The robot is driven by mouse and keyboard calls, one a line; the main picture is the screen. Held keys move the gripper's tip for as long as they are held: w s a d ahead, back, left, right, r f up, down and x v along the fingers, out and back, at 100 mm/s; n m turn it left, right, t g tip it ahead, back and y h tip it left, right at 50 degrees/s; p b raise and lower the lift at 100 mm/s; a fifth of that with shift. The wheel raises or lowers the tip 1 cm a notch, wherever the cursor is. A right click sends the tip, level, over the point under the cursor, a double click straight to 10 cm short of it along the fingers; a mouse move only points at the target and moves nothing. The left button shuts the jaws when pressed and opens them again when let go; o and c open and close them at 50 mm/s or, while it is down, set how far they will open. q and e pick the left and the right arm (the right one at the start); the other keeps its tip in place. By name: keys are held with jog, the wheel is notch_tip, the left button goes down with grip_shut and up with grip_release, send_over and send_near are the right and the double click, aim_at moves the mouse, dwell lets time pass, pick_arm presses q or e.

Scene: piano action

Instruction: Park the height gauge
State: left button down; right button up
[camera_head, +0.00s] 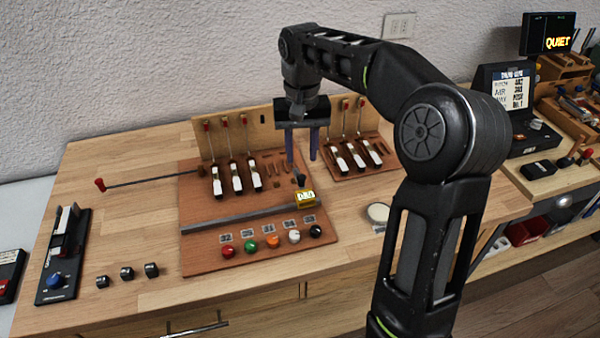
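A small yellow block with a display face and a black knob on top, which looks like the height gauge (305,198), sits at the right end of a grey metal rail (235,217) on the brown board (205,255). My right gripper (302,160) points down above and behind the knob. Its two bluish fingers are spread apart with nothing visible between them. The gap in height between fingertips and knob is hard to judge. My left gripper is out of view.
Upright rods with white-and-black hammers (237,183) stand behind the rail. Several coloured balls (272,242) line the board's front. A red-ended rod (140,182) lies at left, a round pale disc (378,213) at right.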

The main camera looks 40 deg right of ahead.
aim_at(302, 176)
notch_tip(302, 176, down, 8)
jog(key=shift+r+p, duration=0.2)
jog(key=shift+p, duration=0.1)
jog(key=shift+c, duration=0.2)
grip_shut()
dwell(1.2)
